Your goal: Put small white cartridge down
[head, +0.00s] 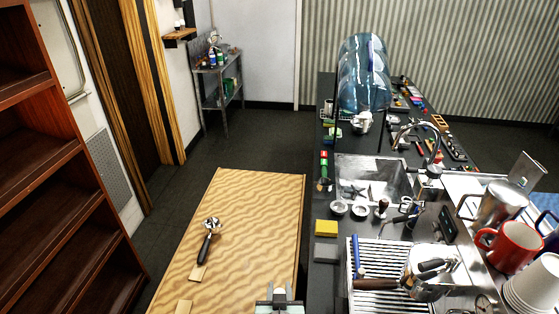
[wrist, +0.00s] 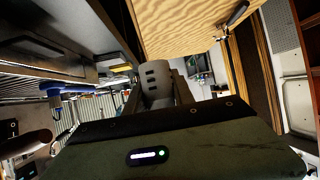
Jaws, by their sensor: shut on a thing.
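The small white cartridge (wrist: 156,78) shows in the wrist view as a pale grey-white cylinder with dark slots in its side. My gripper (wrist: 158,90) is shut on it, with one dark finger on each side. Its lower end is hidden between the fingers and the gripper body. In the head view only the top of my gripper (head: 280,292) shows at the bottom edge, by the wooden table's near right corner. The cartridge cannot be made out clearly there.
The wooden table (head: 245,215) holds a portafilter (head: 209,240) at its left; its middle is bare. The dark counter to the right carries a yellow sponge (head: 326,227), a grey block (head: 325,252), a slatted rack (head: 375,255) and a sink (head: 370,165). A dark gap separates table and counter.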

